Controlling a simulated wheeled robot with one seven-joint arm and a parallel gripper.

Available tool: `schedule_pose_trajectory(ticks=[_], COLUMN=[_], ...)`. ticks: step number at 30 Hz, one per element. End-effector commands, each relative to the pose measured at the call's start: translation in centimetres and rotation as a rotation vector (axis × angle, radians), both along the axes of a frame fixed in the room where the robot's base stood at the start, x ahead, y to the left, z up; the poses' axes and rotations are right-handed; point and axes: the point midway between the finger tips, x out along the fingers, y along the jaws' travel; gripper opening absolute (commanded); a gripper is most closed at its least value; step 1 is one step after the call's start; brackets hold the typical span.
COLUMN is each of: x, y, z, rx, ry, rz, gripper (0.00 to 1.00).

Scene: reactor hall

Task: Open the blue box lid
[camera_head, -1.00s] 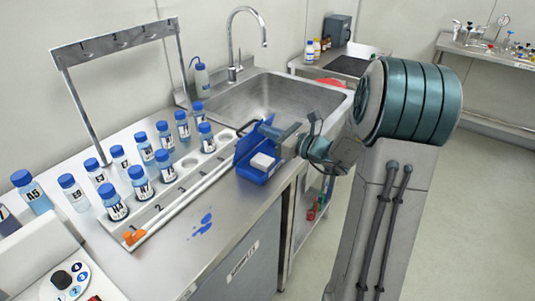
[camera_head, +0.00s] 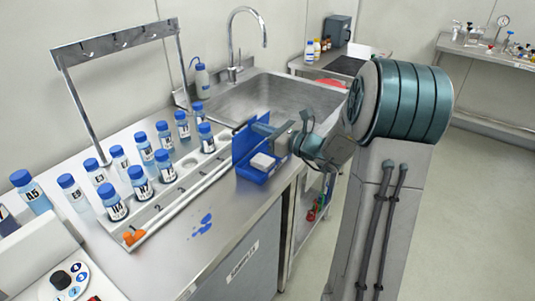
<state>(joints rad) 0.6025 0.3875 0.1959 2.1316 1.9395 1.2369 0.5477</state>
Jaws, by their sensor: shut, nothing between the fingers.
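The blue box (camera_head: 252,175) stands on the steel bench near its front edge, just before the sink. Its blue lid (camera_head: 243,145) is raised and stands about upright along the box's left, far side. The box is open toward me, and a white item (camera_head: 263,161) shows inside. My gripper (camera_head: 262,128) is shut and empty. It is at the upper right of the lid, over the far end of the box. Its tips are small and partly lost against the blue, so I cannot tell whether they touch the lid.
A rack (camera_head: 170,190) with several blue-capped bottles runs along the bench left of the box. A steel sink (camera_head: 262,98) with a tap lies behind. Blue marks (camera_head: 203,224) are on the clear bench front. A hook frame (camera_head: 110,42) stands at the left.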

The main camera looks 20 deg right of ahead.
Motion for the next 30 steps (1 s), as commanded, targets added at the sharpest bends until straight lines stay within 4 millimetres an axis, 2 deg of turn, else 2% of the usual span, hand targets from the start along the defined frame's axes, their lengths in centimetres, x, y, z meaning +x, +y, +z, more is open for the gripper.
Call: schedule_pose_trajectory(ticks=[5,30], x=[-0.8,-7.4], y=[-0.7,-5.9], z=[0.2,1.7], rx=[-0.001,0.000], ry=[0.001,0.000], rz=[-0.002,-0.003], gripper=[0.00,0.00])
